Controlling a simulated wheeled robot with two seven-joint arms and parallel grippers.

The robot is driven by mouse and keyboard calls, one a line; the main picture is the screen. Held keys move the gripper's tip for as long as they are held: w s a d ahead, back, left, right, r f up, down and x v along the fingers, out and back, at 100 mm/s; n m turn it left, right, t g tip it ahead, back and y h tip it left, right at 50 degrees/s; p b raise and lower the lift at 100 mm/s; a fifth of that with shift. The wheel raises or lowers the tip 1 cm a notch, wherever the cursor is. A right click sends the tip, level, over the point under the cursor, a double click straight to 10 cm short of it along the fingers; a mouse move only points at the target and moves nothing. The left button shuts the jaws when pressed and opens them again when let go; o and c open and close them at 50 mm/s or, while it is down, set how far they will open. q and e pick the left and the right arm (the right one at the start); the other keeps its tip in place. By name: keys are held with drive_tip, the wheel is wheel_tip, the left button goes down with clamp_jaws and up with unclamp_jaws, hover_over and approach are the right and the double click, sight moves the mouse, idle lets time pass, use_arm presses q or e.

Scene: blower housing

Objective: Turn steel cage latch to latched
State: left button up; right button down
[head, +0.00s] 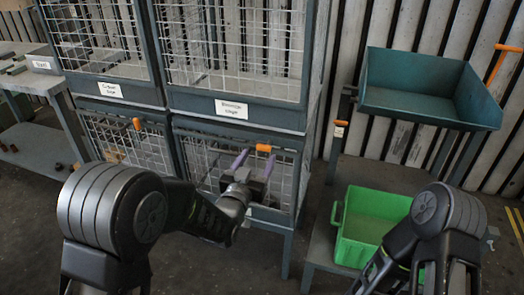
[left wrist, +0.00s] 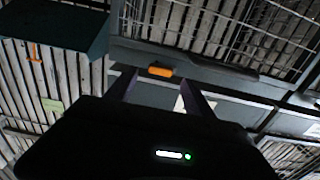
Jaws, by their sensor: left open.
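An orange latch handle (head: 263,147) lies about level on the frame of the lower right wire cage (head: 205,165). Another orange latch handle (head: 137,124) stands more upright on the lower left wire cage (head: 110,135). The cage labels are too small to read surely, so I cannot tell which is the steel cage. My left gripper (head: 254,162) is open, just in front of and below the level handle. In the left wrist view, that handle (left wrist: 160,71) shows between the tips of my open left gripper (left wrist: 158,78), with nothing visibly held. My right gripper is out of view.
Taller wire cages (head: 235,50) stand above the lower ones. At right are a teal tray (head: 425,85) on a stand, a green bin (head: 365,228) and more orange handles (head: 497,62). A grey bench (head: 35,82) with small parts stands at left.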

sight(263, 149)
use_arm(q)
drive_tip(key=shift+x, duration=2.25)
drive_tip(key=shift+c, duration=0.3)
clamp_jaws()
